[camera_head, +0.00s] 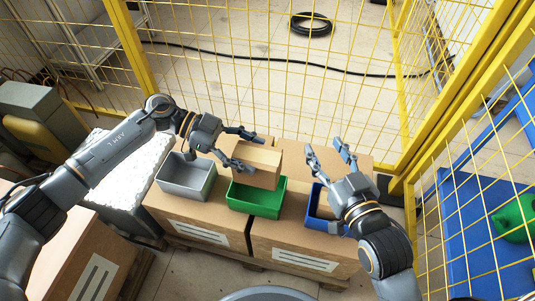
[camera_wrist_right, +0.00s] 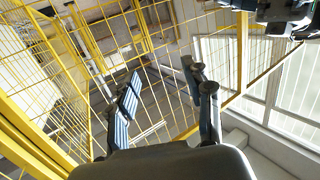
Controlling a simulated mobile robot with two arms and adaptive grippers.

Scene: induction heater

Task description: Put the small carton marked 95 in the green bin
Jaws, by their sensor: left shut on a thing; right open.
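A small cardboard carton (camera_head: 259,167) is held by my left gripper (camera_head: 254,151) over the back part of the green bin (camera_head: 257,205) in the head view. The carton looks clear of the bin's floor; whether it touches the rim I cannot tell. No number can be read on it. The green bin stands on the large boxes, and what I see of its inside looks empty. My right gripper (camera_head: 331,160) is open and empty, with its fingers pointing up behind the blue bin. The right wrist view also shows its open fingers (camera_wrist_right: 165,100), with nothing between them.
A grey bin (camera_head: 187,178) stands left of the green bin. A blue bin (camera_head: 317,208) stands to the right, partly hidden by my right gripper, with something tan inside. Yellow mesh fencing (camera_head: 260,75) closes off the back and right.

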